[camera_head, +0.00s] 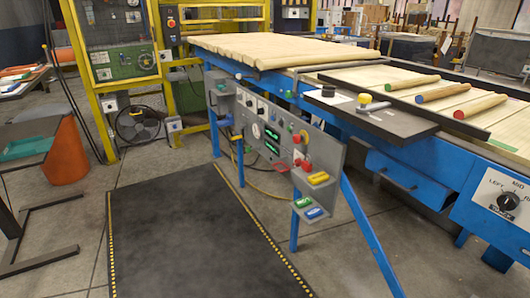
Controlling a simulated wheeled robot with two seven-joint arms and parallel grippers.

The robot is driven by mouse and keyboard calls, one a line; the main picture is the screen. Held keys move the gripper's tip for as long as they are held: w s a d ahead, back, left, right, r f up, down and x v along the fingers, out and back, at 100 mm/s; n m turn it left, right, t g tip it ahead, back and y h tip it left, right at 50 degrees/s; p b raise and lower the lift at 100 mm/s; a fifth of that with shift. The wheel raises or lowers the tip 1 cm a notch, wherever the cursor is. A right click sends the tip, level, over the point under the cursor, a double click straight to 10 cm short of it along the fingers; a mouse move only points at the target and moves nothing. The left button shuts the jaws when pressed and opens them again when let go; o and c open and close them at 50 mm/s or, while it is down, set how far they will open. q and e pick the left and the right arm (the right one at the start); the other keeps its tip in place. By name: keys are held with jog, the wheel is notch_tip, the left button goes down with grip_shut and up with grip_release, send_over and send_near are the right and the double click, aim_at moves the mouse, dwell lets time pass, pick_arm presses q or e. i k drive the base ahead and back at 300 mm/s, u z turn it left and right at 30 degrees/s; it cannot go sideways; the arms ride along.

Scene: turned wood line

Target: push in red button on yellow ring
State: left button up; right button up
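A grey control panel (262,132) is fixed to the near side of the blue machine. Near its right end is a small red button (297,139), with something orange-yellow beside it. A larger red knob (306,165) sits lower, above a small shelf. Another red button (171,22) shows on a yellow-faced box on the yellow frame at the back. The buttons are too small to tell for sure which has a yellow ring, or whether any is pressed in. Neither of my grippers is in view.
A dark floor mat (190,235) with yellow-striped edges lies clear before the panel. Blue slanted legs (370,235) stand to its right. A dark tray (372,118) with a black and a yellow knob juts out above the panel. Turned wood pieces (447,92) lie behind it.

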aim_at(297, 138)
jog(key=u, duration=0.55)
jog(key=i, duration=1.65)
jog(key=z, duration=0.3)
